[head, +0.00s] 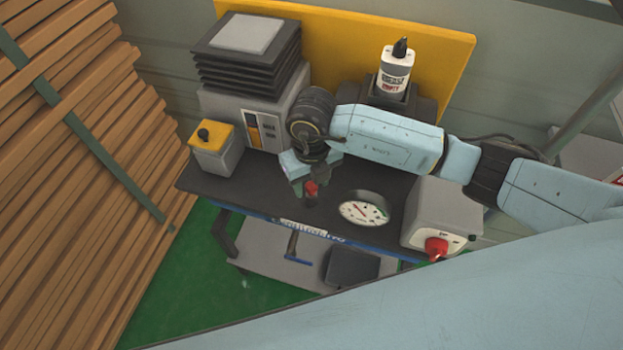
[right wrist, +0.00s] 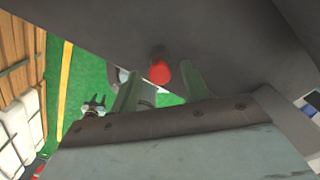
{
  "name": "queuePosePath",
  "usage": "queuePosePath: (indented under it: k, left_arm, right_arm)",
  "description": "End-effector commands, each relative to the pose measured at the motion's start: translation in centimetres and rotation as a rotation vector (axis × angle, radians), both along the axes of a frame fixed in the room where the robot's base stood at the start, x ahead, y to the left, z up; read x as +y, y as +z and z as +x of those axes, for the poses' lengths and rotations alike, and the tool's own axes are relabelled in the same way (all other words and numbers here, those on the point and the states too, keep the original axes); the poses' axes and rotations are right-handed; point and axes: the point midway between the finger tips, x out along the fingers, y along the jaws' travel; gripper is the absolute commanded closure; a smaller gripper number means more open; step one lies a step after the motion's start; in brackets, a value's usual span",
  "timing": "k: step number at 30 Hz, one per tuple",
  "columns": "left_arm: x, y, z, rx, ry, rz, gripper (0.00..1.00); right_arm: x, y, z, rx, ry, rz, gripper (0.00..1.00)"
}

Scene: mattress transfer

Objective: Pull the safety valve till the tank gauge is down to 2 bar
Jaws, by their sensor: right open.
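The safety valve shows as a small red cap (head: 311,187) on the dark bench top, just left of the gauge. It also shows as a red cylinder end in the right wrist view (right wrist: 161,72). The round white tank gauge (head: 362,210) has a red needle and a green mark; its numbers are too small to read. My right gripper (head: 312,184) is above and around the red cap, fingers pointing down. In the right wrist view its fingers (right wrist: 163,80) are apart on either side of the cap, without visible contact. My left gripper is not in view.
A grey box with a red knob (head: 436,247) stands right of the gauge. A yellow-topped box (head: 215,150) and a finned grey machine (head: 247,60) stand at the left. A white bottle (head: 396,68) stands at the back. Stacked planks (head: 80,130) fill the left side.

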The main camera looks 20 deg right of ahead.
Motion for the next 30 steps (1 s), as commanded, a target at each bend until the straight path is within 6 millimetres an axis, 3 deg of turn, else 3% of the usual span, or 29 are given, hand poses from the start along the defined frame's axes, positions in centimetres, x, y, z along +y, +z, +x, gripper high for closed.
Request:
queuePosePath:
  k: [3, 14, 20, 25, 30]
  left_arm:
    - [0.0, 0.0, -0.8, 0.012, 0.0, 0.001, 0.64]
    - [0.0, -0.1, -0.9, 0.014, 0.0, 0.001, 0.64]
    - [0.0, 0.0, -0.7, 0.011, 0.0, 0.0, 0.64]
    - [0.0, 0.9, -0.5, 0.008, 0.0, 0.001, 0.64]
    - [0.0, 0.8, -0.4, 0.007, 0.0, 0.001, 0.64]
  right_arm:
    - [0.0, 0.0, 0.0, 0.0, 0.0, 0.0, 0.54]
    - [0.0, 0.0, 0.0, 0.0, 0.0, 0.001, 1.0]
    - [0.0, 0.2, 0.0, 0.0, 0.0, 0.0, 1.0]
    - [0.0, 1.8, 0.1, -0.001, -0.001, 0.001, 1.0]
    - [0.0, 1.7, 0.0, 0.0, -0.001, 0.001, 1.0]
